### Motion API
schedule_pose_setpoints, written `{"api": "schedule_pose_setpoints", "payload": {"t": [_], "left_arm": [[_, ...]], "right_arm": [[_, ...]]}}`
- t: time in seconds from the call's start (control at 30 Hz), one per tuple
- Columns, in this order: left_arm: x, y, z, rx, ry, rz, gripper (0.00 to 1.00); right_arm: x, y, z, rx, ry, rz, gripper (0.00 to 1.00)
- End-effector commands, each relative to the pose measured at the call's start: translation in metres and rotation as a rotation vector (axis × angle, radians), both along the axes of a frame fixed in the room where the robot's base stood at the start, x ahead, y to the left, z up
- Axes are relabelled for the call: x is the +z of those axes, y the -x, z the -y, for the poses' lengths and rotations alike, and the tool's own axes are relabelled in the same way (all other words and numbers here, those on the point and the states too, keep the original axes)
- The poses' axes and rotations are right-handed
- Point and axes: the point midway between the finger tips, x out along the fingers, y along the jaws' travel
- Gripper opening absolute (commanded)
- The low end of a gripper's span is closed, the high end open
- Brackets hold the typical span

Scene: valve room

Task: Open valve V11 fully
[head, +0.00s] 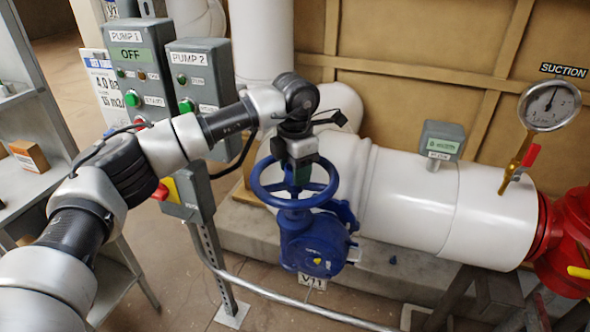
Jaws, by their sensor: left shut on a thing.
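A blue valve (312,244) with a blue handwheel (262,190) on top stands in the middle of the view, on the large white pipe. A white tag (312,281) under it appears to read V11, but is partly hidden. My left gripper (299,178) reaches down from above and is shut on the handwheel, over its middle and far part. The gripper hides that part of the wheel, so the exact hold on rim or spoke cannot be told. My right gripper is not in view.
Pump control boxes (131,75) stand behind my left arm, one showing OFF. A metal rail (290,300) runs in front of the valve. A SUCTION gauge (549,106) and a red valve body (572,235) are at right. A shelf with a small box (28,156) stands at left.

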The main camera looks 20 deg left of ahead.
Motion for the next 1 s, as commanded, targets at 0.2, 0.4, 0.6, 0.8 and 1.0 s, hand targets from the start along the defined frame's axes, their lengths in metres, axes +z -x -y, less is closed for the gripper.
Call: {"api": "schedule_pose_setpoints", "payload": {"t": [0.2,0.4,0.6,0.8,1.0], "left_arm": [[-0.0089,0.0033,-0.0002,0.320,-0.010,-0.018,0.18],[-0.0087,0.0033,-0.0002,0.510,-0.011,-0.018,0.18],[-0.0086,0.0034,-0.0001,0.611,-0.012,-0.018,0.18],[-0.0085,0.0036,0.0001,0.627,-0.012,-0.018,0.18],[-0.0085,0.0036,0.0003,0.624,-0.011,-0.019,0.55]], "right_arm": [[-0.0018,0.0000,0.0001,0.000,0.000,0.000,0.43],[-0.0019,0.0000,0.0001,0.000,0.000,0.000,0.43],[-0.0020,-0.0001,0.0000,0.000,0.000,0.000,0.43],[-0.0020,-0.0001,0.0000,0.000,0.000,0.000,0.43],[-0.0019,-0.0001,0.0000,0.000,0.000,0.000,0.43]]}}
